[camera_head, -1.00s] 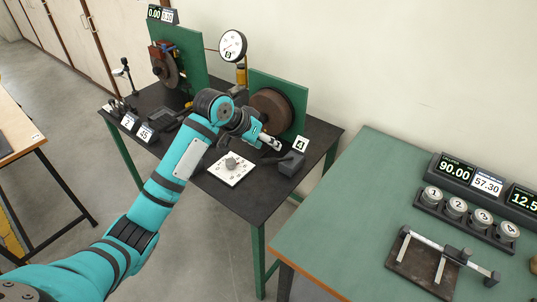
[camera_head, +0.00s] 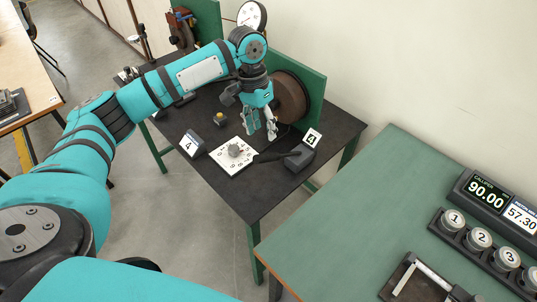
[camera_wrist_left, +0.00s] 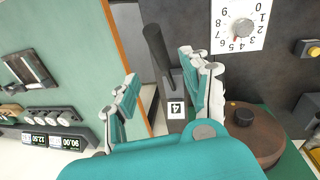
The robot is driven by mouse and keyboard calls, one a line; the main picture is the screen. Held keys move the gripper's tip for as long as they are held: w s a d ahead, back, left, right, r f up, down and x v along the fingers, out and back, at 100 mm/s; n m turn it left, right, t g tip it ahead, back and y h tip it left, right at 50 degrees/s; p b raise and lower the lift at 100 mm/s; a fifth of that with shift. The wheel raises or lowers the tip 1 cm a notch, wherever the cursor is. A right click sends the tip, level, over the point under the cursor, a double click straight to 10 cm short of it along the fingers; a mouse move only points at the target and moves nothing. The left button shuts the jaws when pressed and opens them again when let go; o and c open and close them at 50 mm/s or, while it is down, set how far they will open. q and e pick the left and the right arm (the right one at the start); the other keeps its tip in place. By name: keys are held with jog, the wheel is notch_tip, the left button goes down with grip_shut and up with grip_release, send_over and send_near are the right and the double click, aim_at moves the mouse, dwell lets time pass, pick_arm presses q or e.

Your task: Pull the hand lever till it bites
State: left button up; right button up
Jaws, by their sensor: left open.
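My left gripper (camera_head: 261,131) points down, open and empty, just behind the lever in the head view. I see no contact with it. A brown disc (camera_head: 290,97) stands on a green panel behind the gripper. My right gripper is out of view.
A white dial plate with a grey knob (camera_head: 235,151) lies left of the lever. A yellow button (camera_head: 220,119) and a tagged block (camera_head: 192,144) stand farther left. A green table (camera_head: 340,220) with a caliper readout (camera_head: 483,192) is at right.

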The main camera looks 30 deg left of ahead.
aim_at(268, 154)
pick_arm(q)
jog(key=f, duration=0.4)
jog(key=d+f+p, duration=0.1)
jog(key=shift+s+f, duration=0.1)
jog(key=shift+f, duration=0.3)
jog(key=f, duration=0.3)
jog(key=shift+d+f+p, duration=0.3)
jog(key=shift+d+f, duration=0.05)
jog(key=shift+f, duration=0.7)
jog(key=c, duration=0.8)
grip_shut()
jog(key=shift+d, duration=0.1)
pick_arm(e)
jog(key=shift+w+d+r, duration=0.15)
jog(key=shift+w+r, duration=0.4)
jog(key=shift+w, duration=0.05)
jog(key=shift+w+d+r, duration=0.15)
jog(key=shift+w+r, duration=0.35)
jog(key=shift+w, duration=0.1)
